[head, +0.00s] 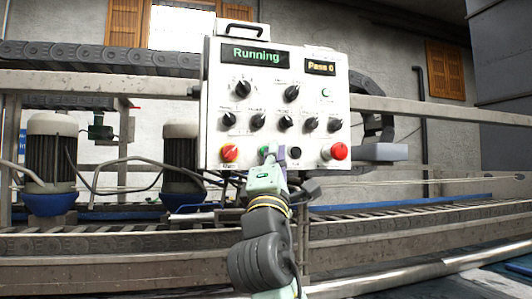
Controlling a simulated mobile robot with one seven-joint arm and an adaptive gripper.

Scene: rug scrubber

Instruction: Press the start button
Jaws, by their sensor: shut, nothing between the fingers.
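The white control panel (272,70) faces me at the middle of the head view. My gripper (272,152) is shut and empty, with its tips at the panel's lower row. A green button (264,151) shows just left of the tips, partly hidden by them. I cannot tell whether the tips touch it. The main display (254,55) reads "Running" and the small display (320,68) reads "Pass 0".
On the lower row, a red-and-yellow knob (230,153) is at left, with a black button (295,153) and a red mushroom button (339,151) at right. Several black dials sit above. A conveyor frame (420,215) runs behind; blue-based motors (50,160) stand at left.

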